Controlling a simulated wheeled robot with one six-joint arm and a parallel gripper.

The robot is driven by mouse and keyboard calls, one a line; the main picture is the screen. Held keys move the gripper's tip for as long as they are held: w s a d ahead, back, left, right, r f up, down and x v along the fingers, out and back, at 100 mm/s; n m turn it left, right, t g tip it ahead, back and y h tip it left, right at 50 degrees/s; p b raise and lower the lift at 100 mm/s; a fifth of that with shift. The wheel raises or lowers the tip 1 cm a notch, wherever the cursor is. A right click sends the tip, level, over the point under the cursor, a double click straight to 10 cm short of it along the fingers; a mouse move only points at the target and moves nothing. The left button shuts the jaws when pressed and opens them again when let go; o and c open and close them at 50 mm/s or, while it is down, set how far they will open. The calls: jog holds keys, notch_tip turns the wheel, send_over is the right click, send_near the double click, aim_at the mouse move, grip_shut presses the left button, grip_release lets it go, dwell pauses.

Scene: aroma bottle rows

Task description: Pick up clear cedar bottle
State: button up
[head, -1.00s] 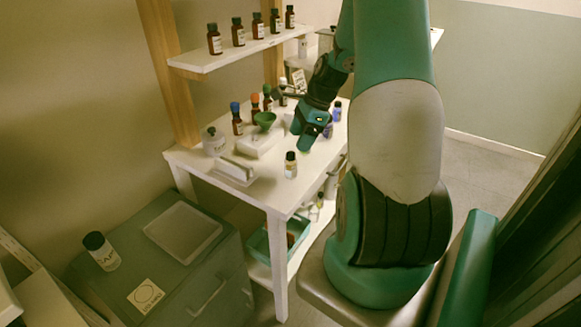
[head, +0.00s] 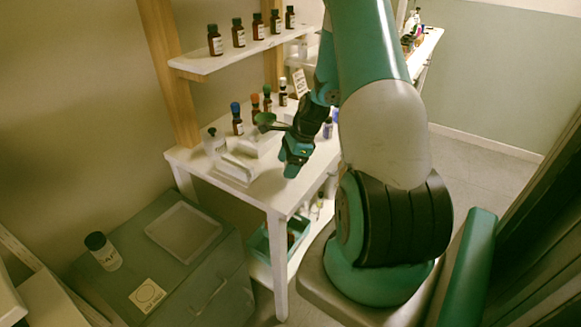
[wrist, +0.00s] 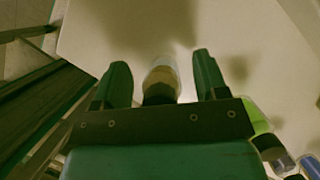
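A small clear bottle with a dark cap and pale yellowish contents (wrist: 161,80) stands between my gripper's fingers in the wrist view. Its label cannot be read, so I cannot confirm that it is cedar. In the head view my gripper (head: 291,172) is low over the front of the white table (head: 262,192) and hides this bottle. In the wrist view my gripper (wrist: 160,60) is open, with a finger on each side of the bottle and visible gaps between.
More brown bottles line the shelf (head: 205,65).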

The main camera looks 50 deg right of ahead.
jog(key=c, duration=0.9)
notch_tip(320, 180, up, 26)
jog(key=p, duration=0.8)
jog(key=shift+p, duration=0.3)
